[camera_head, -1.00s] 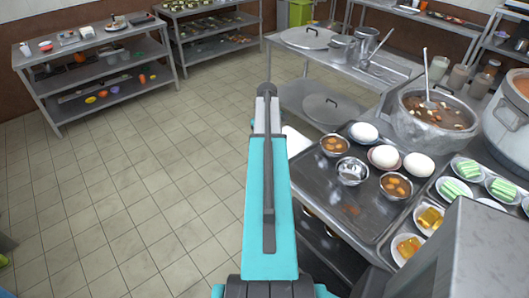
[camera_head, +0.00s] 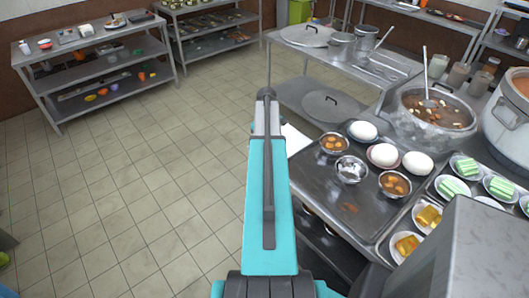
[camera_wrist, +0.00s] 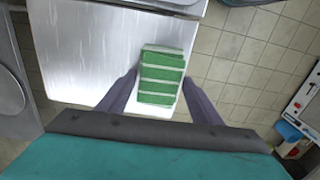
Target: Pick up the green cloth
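The green cloth (camera_wrist: 161,75) shows in the wrist view, with pale stripes across it. It lies near the right edge of a white metal surface (camera_wrist: 85,50), close to the tiled floor side. My gripper (camera_wrist: 161,85) is open, its two dark fingers apart on either side of the cloth's lower part. Whether the fingers are level with the cloth or above it I cannot tell. In the head view my arm hides my gripper and the cloth; only a bit of white surface (camera_head: 296,138) shows beside the arm.
A steel counter (camera_head: 345,205) with bowls, white domed items and plates is at right. A large stew pot (camera_head: 432,118) stands behind it. A steel shelf (camera_head: 95,75) stands at left. The tiled floor (camera_head: 140,190) between is clear.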

